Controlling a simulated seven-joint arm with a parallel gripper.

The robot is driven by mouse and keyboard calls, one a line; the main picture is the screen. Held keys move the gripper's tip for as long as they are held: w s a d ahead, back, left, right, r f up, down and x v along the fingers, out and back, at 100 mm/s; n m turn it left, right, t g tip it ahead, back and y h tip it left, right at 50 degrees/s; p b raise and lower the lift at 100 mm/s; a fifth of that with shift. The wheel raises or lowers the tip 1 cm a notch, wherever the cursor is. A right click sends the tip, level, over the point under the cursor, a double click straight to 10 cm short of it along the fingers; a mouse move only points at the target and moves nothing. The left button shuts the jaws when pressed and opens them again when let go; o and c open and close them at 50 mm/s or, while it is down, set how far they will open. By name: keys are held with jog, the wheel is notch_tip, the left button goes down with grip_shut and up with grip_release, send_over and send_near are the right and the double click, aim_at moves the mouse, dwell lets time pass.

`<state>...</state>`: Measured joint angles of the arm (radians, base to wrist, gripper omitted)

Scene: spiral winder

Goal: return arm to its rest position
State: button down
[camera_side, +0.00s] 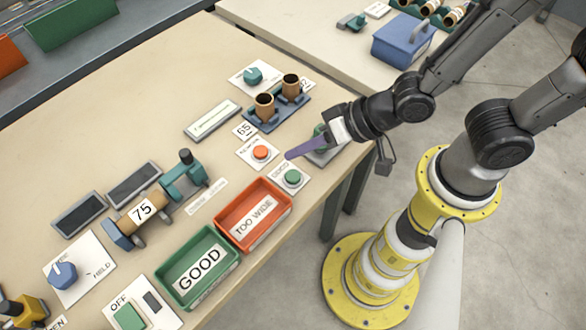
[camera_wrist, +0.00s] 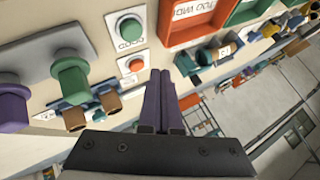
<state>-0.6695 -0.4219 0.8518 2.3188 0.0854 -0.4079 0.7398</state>
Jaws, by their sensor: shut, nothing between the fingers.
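My gripper (camera_side: 288,156) has purple fingers that lie together, with nothing between them. In the side view it is above the table's right part, close to the orange button (camera_side: 261,152) and the green button (camera_side: 292,177). I cannot tell its exact height, but no contact shows. In the wrist view the shut fingers (camera_wrist: 161,74) point up from the bottom middle. The orange button (camera_wrist: 135,65) shows just left of their tips, and the green button (camera_wrist: 130,29) is above it.
An orange TOO WIDE tray (camera_side: 285,205) and a green GOOD tray (camera_side: 231,247) stand along the front edge. Two brown tubes stand in a blue holder (camera_side: 262,125). A winder holds a roll marked 75 (camera_side: 150,205). A green knob (camera_wrist: 70,80) is beside my wrist.

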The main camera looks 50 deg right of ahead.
jog(key=shift+w+d, duration=0.25)
jog(key=shift+d, duration=0.05)
jog(key=w+d+r+m+t+h, duration=0.1)
jog(key=w+d+r+m+t, duration=0.15)
jog(key=d+r, duration=0.45)
jog(key=w+d+r+m+t+h, duration=0.1)
jog(key=w+d+r+h, duration=0.2)
jog(key=r, duration=0.5)
jog(key=s+d+r+n+g+h, duration=0.1)
jog(key=s+d+r+n, duration=0.1)
jog(key=s+d+r, duration=0.4)
jog(key=s+d+f+n+g, duration=0.3)
jog(key=s+f+g, duration=0.1)
jog(key=s, duration=0.5)
jog(key=shift+s+f, duration=0.2)
jog(key=shift+f, duration=0.35)
